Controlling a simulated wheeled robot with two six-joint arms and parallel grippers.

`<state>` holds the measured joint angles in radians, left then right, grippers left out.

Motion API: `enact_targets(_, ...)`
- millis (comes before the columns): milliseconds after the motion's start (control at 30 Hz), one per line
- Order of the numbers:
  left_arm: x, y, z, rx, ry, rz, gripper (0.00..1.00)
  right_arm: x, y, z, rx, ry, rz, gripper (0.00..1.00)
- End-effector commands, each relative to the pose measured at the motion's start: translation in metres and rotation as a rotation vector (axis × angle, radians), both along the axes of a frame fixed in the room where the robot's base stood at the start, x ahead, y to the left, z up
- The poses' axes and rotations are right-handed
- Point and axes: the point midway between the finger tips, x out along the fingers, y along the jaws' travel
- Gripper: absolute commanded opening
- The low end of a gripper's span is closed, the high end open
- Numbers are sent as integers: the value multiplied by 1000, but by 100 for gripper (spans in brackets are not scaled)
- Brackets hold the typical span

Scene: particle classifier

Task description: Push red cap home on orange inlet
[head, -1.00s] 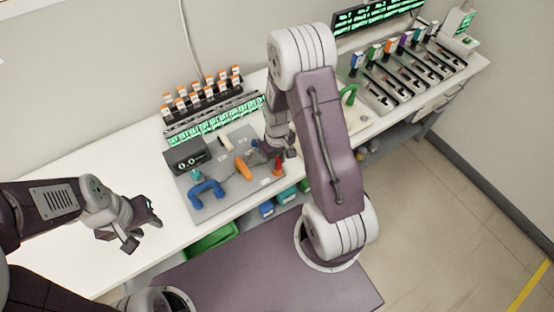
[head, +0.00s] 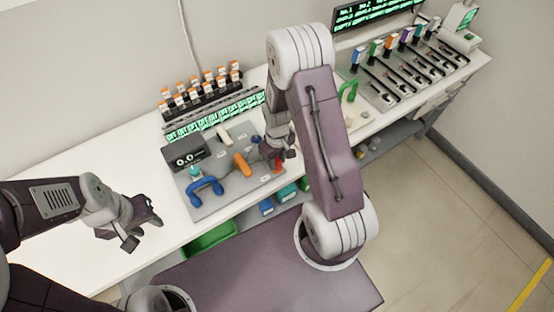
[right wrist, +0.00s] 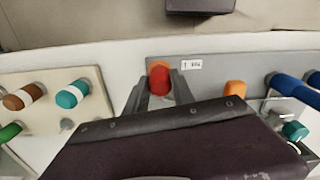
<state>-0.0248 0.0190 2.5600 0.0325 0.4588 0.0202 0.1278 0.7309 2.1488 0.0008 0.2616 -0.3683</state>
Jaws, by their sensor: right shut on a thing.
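The red cap (right wrist: 159,84) is between the fingertips of my right gripper (right wrist: 158,92), which is shut on it. In the right wrist view an orange part (right wrist: 158,66), seemingly the orange inlet, shows right behind the cap and lined up with it. I cannot tell how far the cap sits on it. In the head view the red cap (head: 278,163) shows below my right gripper (head: 281,155), at the right of the grey panel (head: 215,206). My left gripper (head: 141,224) is open and empty over the white bench at the left.
On the grey panel are an orange handle (head: 242,164), a blue bent pipe (head: 206,187) and a display box (head: 185,157). A rack of orange-capped vials (head: 202,92) stands behind. A cream panel (right wrist: 88,110) with brown, teal and green parts is beside the grey one.

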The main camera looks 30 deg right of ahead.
Motion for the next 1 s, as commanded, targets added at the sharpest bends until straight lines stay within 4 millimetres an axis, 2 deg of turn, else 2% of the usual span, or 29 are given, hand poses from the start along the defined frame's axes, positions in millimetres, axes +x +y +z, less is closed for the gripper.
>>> enact_targets(33, 0, 0, -2, 0, 0, 0, 36, 0, 0, -2, 0, 0, 0, 0)
enact_targets(67, 0, 0, -1, 0, 0, 0, 36, 0, 0, -1, 0, 0, 0, 38)
enact_targets(100, 0, 0, -1, 0, 0, 0, 36, 0, 0, -1, 0, 0, 0, 50)
enact_targets(133, 0, 0, -1, 0, 0, 0, 36, 0, 0, -1, 0, 0, 0, 55)
enact_targets(467, 0, 0, 0, 0, 0, 0, 36, 0, 0, 2, -1, -1, 0, 55)
enact_targets(567, 0, 0, 0, 0, 0, 0, 36, 1, 0, 17, -1, -5, 0, 55)
enact_targets(800, 0, 0, 1, 0, 0, 0, 36, 1, 0, 70, -1, -6, 0, 55)
enact_targets(1000, 0, 0, 1, 0, 0, 0, 36, 0, 0, 89, 0, -2, 0, 55)
